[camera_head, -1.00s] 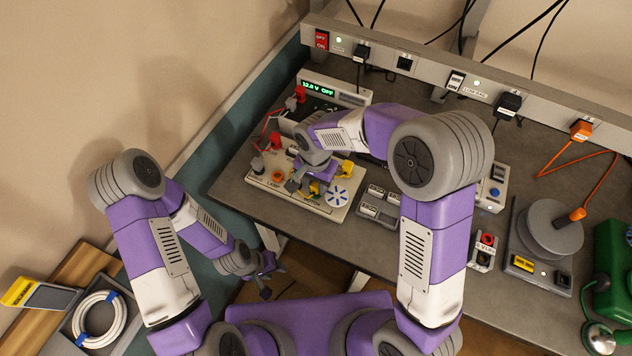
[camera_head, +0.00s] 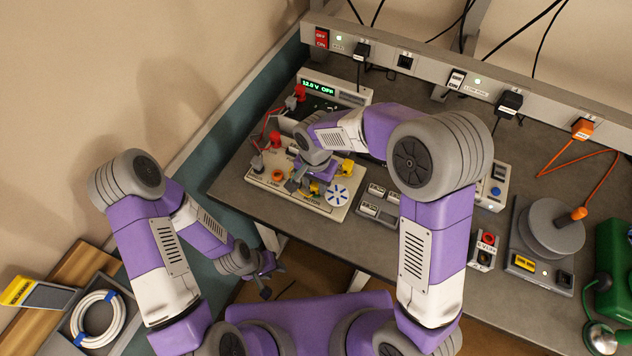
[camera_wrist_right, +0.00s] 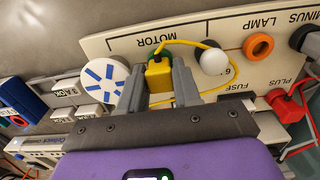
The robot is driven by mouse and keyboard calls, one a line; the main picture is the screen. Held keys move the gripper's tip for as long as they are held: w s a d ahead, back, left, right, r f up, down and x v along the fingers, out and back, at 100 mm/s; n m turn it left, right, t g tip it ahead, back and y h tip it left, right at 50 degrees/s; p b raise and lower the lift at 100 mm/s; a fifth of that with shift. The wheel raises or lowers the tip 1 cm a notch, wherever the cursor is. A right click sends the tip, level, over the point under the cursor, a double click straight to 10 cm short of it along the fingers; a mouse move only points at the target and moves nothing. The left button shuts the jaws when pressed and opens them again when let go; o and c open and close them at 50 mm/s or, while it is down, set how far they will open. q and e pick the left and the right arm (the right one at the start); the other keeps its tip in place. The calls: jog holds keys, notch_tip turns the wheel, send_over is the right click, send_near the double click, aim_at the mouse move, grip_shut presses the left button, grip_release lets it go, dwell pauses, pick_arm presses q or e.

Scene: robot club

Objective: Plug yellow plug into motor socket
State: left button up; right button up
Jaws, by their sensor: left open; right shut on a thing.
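The yellow plug (camera_wrist_right: 158,76) is between the fingers of my right gripper (camera_wrist_right: 158,88) in the right wrist view. It sits against a green socket (camera_wrist_right: 156,54) beside the MOTOR label on the cream board (camera_wrist_right: 110,44). I cannot tell how deep it is in the socket. A yellow lead loops from it over the board. In the head view my right gripper (camera_head: 303,188) is low over the board (camera_head: 262,185) and partly hides the plug. My left gripper (camera_head: 268,278) is open and empty, off the bench's front edge.
The blue-and-white motor disc (camera_wrist_right: 105,82), a white knob (camera_wrist_right: 214,61) and an orange LAMP socket (camera_wrist_right: 258,46) are close to my right gripper. A power supply (camera_head: 345,93) reading 12.0 V OFF stands behind the board. Block modules (camera_head: 380,203) lie to its right.

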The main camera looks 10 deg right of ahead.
jog(key=shift+f+b, duration=0.25)
jog(key=shift+b, duration=0.05)
dwell(0.5)
jog(key=o, duration=0.8)
jog(key=shift+o, duration=1.2)
jog(key=shift+a, duration=0.1)
notch_tip(320, 180, up, 6)
jog(key=shift+r+p, duration=0.2)
jog(key=shift+p, duration=0.35)
jog(key=shift+w+a+r, duration=0.1)
jog(key=shift+r, duration=0.5)
